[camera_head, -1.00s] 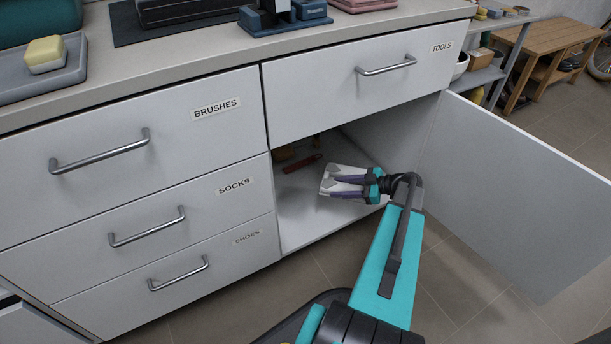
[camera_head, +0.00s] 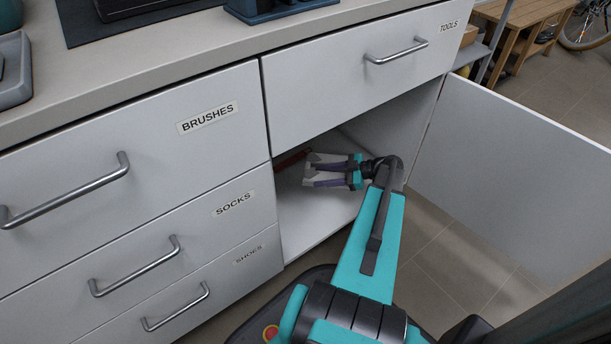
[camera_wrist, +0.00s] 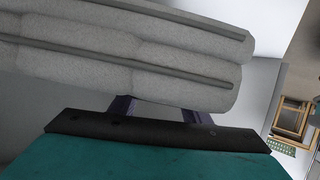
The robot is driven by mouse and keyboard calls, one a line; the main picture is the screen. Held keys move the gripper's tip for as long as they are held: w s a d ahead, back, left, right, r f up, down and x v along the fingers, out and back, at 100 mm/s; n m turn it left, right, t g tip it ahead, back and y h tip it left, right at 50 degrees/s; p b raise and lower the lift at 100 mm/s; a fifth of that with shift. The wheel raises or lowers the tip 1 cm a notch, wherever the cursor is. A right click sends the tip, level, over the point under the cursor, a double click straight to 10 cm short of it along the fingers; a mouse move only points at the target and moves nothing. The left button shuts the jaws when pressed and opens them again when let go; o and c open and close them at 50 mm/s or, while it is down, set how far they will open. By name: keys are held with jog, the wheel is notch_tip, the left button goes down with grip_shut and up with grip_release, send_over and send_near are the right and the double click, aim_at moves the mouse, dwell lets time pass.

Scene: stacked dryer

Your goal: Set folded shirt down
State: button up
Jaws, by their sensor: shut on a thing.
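The folded shirt (camera_head: 311,173) is a light grey-white bundle at the end of my gripper (camera_head: 322,174), inside the open cabinet under the TOOLS drawer. In the wrist view the shirt (camera_wrist: 140,70) is a thick, pale, layered fold with dark grey strips along it. It fills the top of that view. My gripper's purple fingers are shut on the shirt, and the fingertips are mostly hidden by it. The cabinet floor (camera_head: 305,228) shows beneath. I cannot tell whether the shirt touches it.
The cabinet door (camera_head: 510,170) stands open at the right. The TOOLS drawer front (camera_head: 340,85) is above the opening, and the BRUSHES, SOCKS and SHOES drawers are shut at the left. A reddish object (camera_head: 290,160) lies deeper inside. The front of the cabinet floor is bare.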

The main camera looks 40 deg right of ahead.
jog(key=b, duration=0.2)
send_over(322, 199)
jog(key=shift+f, duration=2.45)
jog(key=shift+f+b, duration=1.1)
jog(key=shift+f, duration=1.45)
jog(key=o, duration=1.2)
jog(key=shift+s+r, duration=0.1)
